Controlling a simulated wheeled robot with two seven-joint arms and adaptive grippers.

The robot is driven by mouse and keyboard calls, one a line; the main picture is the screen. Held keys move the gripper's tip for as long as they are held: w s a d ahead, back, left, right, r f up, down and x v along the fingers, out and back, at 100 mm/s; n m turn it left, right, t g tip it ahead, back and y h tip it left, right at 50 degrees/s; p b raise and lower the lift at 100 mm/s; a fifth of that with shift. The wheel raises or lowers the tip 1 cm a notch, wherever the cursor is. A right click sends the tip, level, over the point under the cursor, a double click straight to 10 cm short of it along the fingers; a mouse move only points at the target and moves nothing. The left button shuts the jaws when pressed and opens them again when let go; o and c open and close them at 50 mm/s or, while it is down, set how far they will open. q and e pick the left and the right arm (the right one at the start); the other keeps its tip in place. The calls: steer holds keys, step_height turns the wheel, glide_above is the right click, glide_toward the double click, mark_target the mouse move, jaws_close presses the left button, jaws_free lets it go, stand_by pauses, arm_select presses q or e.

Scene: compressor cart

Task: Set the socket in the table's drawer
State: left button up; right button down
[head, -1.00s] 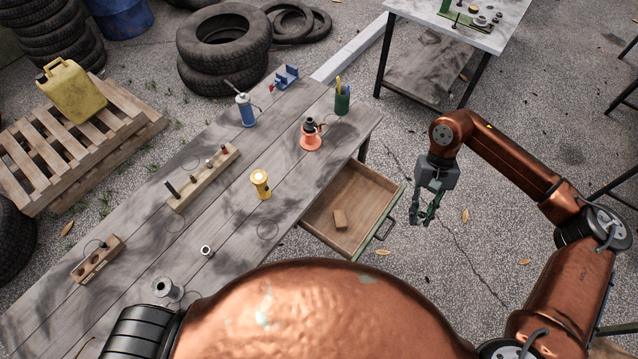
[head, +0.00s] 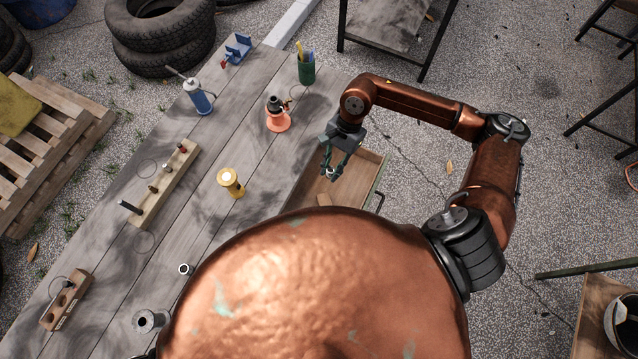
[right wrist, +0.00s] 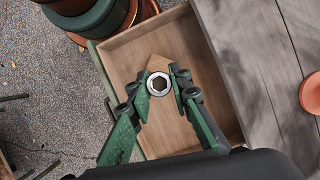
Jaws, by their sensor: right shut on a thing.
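A small metal socket with a hexagonal hole (right wrist: 159,84) is held between the fingertips of my right gripper (right wrist: 160,88). In the head view, the right gripper (head: 334,168) hangs over the open drawer (head: 366,184), with the socket (head: 331,173) at its tips. The drawer, pale wood inside, also shows in the right wrist view (right wrist: 124,60). The socket is seen from above over the drawer floor; its height above the floor I cannot tell. My left gripper is not in view.
A wooden block (right wrist: 159,63) lies in the drawer, partly behind the socket. The table (head: 205,225) bears a yellow flashlight (head: 230,182), an orange-based item (head: 278,115), a green pen cup (head: 306,70), a wooden rack (head: 165,187) and a small metal ring (head: 186,269).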

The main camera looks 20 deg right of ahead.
step_height(320, 180, down, 6)
steer(key=s+a+m+t+b, duration=0.1)
steer(key=s+m+t+b, duration=0.2)
steer(key=m, duration=0.5)
steer(key=m+t+b, duration=0.2)
steer(key=m+b, duration=0.2)
steer(key=m, duration=0.2)
glide_above(340, 177)
steer(key=shift+h, duration=0.3)
steer(key=f, duration=1)
steer(key=shift+s+a+f, duration=0.15)
steer(key=shift+s+a, duration=0.2)
steer(key=shift+s, duration=0.05)
steer(key=shift+w+d+f, duration=0.35)
steer(key=shift+w+f, duration=0.05)
steer(key=shift+f, duration=0.2)
arm_select(q)
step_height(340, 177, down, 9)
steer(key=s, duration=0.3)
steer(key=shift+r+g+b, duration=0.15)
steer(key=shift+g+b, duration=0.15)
steer(key=shift+b, duration=0.15)
arm_select(e)
steer(key=shift+w+d+f, duration=0.1)
steer(key=shift+w+f, duration=0.05)
steer(key=shift+f, duration=1.5)
steer(key=shift+f, duration=0.1)
steer(key=c, duration=1.8)
jaws_free()
